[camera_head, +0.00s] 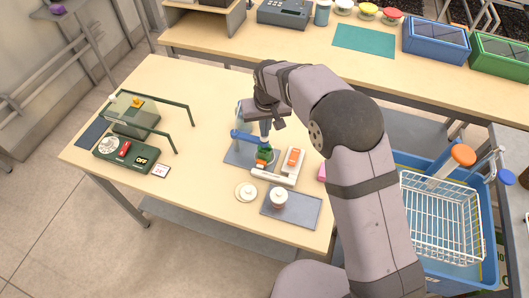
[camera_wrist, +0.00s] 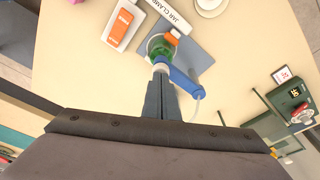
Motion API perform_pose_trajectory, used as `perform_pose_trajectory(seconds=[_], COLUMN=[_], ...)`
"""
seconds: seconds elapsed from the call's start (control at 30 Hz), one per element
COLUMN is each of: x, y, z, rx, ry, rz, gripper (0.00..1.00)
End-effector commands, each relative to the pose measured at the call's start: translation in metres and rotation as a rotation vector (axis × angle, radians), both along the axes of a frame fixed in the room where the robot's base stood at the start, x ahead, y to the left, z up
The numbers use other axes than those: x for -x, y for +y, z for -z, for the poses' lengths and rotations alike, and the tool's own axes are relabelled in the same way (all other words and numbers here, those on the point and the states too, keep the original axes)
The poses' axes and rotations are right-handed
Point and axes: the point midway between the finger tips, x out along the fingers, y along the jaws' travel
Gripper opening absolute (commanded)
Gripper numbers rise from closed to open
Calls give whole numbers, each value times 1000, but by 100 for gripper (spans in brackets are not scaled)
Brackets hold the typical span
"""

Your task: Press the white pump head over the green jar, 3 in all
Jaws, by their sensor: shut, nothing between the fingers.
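The green jar (camera_wrist: 158,48) stands on a grey mat in the wrist view, beside a white bar marked JAR CLAMP (camera_wrist: 172,14). In the head view the jar (camera_head: 265,154) is partly hidden below my gripper (camera_head: 265,128). A white pump head (camera_wrist: 160,68) shows just beyond the fingertips in the wrist view, with a blue arm (camera_wrist: 183,80) beside it. My gripper (camera_wrist: 160,78) is shut and empty, its fingers pointing at the pump head. I cannot tell whether they touch it. An orange block (camera_wrist: 172,37) sits by the jar.
A white unit with an orange switch (camera_head: 293,158) stands right of the jar. A white lidded pot (camera_head: 279,198) and a cream dish (camera_head: 246,192) are in front. A green device with a clear cover (camera_head: 127,152) stands at the left. The table's middle left is clear.

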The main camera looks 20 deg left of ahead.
Motion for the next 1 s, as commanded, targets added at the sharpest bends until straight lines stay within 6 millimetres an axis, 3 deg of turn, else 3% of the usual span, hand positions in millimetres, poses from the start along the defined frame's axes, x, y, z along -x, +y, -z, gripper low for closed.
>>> perform_pose_trajectory(seconds=[0.5,1.0], x=[1,0], y=[-1,0], z=[-22,-23], rx=[2,0], ry=[2,1], rz=[0,0], gripper=[0,0])
